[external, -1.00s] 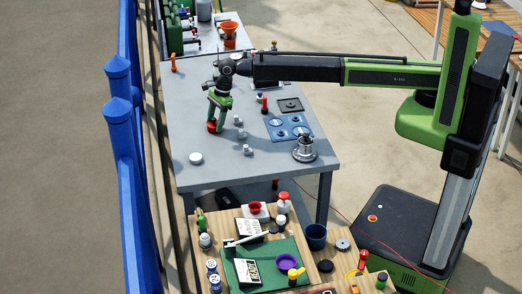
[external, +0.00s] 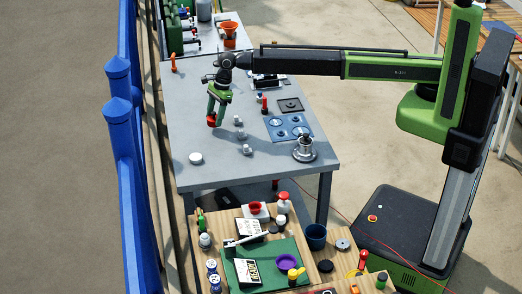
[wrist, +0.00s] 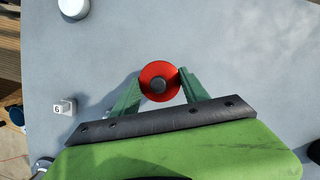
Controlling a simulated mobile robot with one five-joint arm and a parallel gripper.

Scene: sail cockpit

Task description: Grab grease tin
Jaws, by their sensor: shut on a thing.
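The grease tin looks like a red round tin with a dark centre (wrist: 160,82). It sits between the two green fingers of my gripper (wrist: 160,88) in the wrist view. My gripper is shut on it. In the external view the red tin (external: 211,120) shows at the tips of my gripper (external: 214,115), over the grey table (external: 185,120). It appears a little above the tabletop. My fingers hide part of it in the external view.
A white round piece (external: 196,158) lies on the near left of the table. Small grey blocks (external: 241,134) stand right of my gripper, one marked 6 (wrist: 64,106). A blue plate (external: 288,127) and a metal round fitting (external: 305,150) lie farther right. Blue posts (external: 120,130) border the left.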

